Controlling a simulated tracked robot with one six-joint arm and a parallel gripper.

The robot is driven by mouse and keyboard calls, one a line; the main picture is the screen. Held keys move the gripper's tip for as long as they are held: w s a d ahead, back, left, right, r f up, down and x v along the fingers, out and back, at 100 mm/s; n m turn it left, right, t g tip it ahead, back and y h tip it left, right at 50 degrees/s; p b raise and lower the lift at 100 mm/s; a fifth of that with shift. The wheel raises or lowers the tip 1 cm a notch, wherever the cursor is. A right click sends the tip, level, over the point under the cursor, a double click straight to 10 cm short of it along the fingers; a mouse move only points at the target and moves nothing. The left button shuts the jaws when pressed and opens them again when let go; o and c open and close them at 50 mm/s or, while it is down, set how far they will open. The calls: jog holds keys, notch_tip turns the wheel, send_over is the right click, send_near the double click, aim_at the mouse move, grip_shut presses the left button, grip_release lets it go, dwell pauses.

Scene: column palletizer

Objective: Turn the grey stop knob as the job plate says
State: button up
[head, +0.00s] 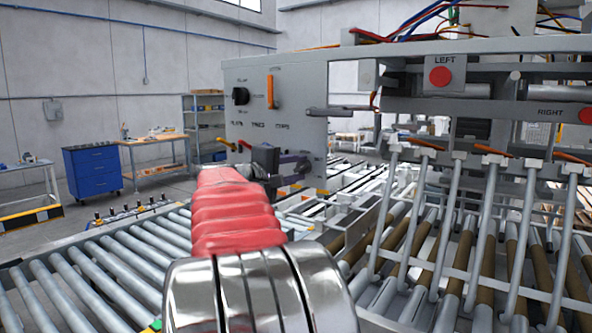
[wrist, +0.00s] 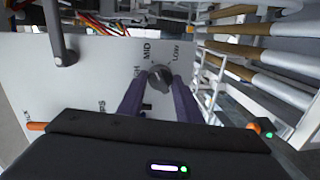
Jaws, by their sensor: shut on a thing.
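The grey stop knob (wrist: 160,78) sits on the pale control panel (wrist: 85,85), with lettering MID and LOW around it and a third, partly covered label at left. My gripper (wrist: 157,92) has its two purple fingers shut on the knob, one on each side. In the head view my gripper (head: 291,159) reaches the lower right part of the panel (head: 300,125), and the knob is mostly hidden there. I cannot tell exactly where the knob points. I cannot make out a readable job plate.
A black knob (head: 240,96) and an orange handle (head: 271,92) are higher on the panel. Red buttons marked LEFT (head: 440,77) and RIGHT (head: 586,116) are at right. Roller conveyors (head: 110,265) run below. A blue drawer cabinet (head: 93,171) stands behind at left.

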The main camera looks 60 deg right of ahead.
jog(key=o, duration=0.6)
jog(key=shift+s+f, duration=0.1)
jog(key=shift+f, duration=0.2)
jog(key=o, duration=0.4)
jog(key=shift+r, duration=0.15)
jog(key=shift+o, duration=0.2)
jog(key=shift+a, duration=0.1)
jog(key=v, duration=1.3)
jog(key=shift+a, duration=0.3)
jog(key=shift+w, duration=0.25)
